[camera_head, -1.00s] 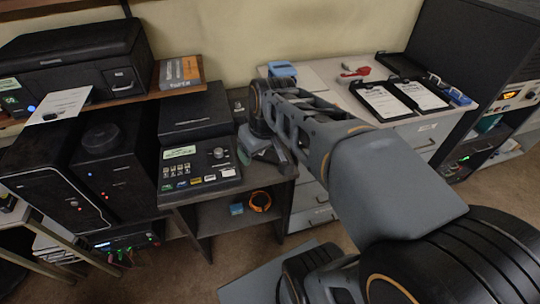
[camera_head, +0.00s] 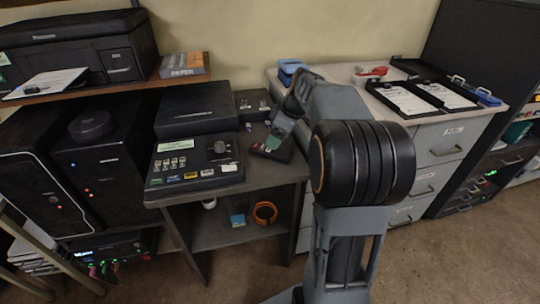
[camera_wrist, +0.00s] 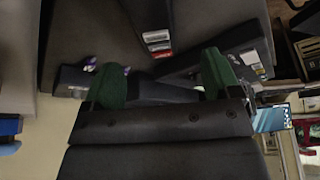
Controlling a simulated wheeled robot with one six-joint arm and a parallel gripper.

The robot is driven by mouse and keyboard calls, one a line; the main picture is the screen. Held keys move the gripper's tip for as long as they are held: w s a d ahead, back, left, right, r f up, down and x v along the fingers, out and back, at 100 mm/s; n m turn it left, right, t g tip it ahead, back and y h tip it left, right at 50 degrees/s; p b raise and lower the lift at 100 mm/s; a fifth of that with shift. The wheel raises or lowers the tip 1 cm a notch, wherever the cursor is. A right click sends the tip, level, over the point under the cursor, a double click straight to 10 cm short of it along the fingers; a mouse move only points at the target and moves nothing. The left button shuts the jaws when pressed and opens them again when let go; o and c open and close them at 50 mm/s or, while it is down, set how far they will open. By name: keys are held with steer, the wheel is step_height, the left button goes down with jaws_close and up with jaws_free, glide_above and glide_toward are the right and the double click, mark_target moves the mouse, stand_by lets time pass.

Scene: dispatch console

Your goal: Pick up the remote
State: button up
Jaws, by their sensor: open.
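A dark slab-shaped device, likely the remote (camera_head: 268,153), lies on the desk right of the control console. My gripper partly covers it there. In the wrist view a dark slab with white and red markings, likely the same remote (camera_wrist: 153,24), lies beyond the fingertips, near the top middle. My gripper (camera_wrist: 161,76) is open, its two green fingertips apart. In the head view my gripper (camera_head: 278,133) hangs low over the right part of the desk, but its fingers are hard to make out. I cannot tell whether it touches the remote.
The control console (camera_head: 192,165) stands close on the left. A small dark box with two knobs (camera_head: 252,104) is behind. The drawer cabinet (camera_head: 430,160) with clipboards (camera_head: 405,99) is on the right. An orange ring (camera_head: 265,213) lies on the lower shelf.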

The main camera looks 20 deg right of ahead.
mark_target(271, 150)
steer(key=shift+d+b+x, duration=0.15)
steer(key=shift+b+x, duration=0.2)
steer(key=shift+x, duration=1.35)
steer(key=shift+d+b+x, duration=0.15)
steer(key=shift+b+x, duration=0.2)
steer(key=shift+x, duration=1.4)
steer(key=shift+w, duration=0.1)
steer(key=c, duration=1.1)
